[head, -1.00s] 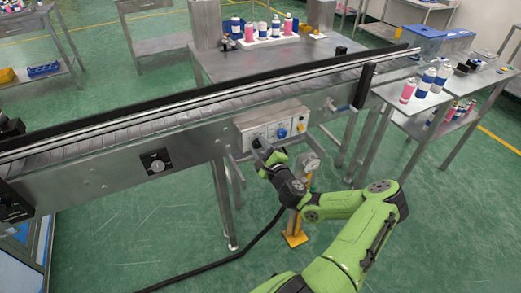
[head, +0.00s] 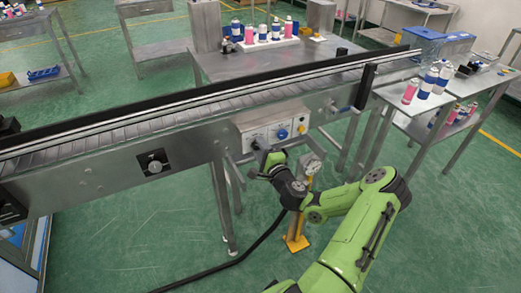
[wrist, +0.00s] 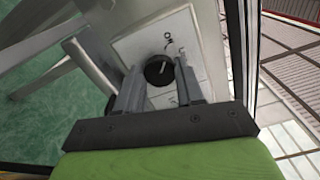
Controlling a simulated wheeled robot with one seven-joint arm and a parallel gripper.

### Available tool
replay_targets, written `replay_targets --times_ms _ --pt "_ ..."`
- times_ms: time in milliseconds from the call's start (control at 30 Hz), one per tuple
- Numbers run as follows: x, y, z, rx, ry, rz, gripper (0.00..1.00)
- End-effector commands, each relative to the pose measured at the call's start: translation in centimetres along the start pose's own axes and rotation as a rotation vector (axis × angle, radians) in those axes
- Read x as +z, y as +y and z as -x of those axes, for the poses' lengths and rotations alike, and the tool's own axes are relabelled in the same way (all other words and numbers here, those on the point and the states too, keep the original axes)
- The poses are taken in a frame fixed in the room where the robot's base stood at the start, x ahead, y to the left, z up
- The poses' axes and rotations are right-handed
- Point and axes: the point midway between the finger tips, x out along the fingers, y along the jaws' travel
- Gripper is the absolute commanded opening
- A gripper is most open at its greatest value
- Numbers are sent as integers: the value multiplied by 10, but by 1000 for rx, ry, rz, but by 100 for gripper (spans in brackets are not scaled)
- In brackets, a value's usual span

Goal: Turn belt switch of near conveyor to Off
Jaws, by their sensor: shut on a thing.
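The near conveyor (head: 120,170) crosses the head view, with a grey control box (head: 243,127) on its front side. The box carries a blue knob (head: 282,134) and a yellow-based button (head: 301,129). My gripper (head: 260,147) is at the lower left of this box and hides part of its face. In the wrist view, a round black switch knob (wrist: 159,70) with a small pale mark sits on a light panel (wrist: 140,42). My gripper (wrist: 160,78) is shut on this knob, one finger on each side. The panel's markings are too small to read.
A separate dark dial (head: 154,162) is on the conveyor's side further left. A yellow-footed post (head: 297,225) stands beside my arm. A side table (head: 440,118) with cans is at the right. Green floor in front is mostly clear.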

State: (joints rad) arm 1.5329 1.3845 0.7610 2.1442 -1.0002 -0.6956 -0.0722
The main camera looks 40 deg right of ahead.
Motion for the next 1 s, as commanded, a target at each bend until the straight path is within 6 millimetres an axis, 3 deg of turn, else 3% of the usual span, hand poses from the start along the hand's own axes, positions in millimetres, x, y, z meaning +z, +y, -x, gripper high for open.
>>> replay_targets --times_ms 167,200,367,633,733,1000 --pt "0 0 0 2 0 3 7" --pt "0 0 0 2 0 3 39" --pt "0 0 0 2 0 2 63" --pt "0 0 1 1 0 0 63" --pt "-1 1 11 3 0 -2 63" --pt "-1 1 83 2 4 -10 63"
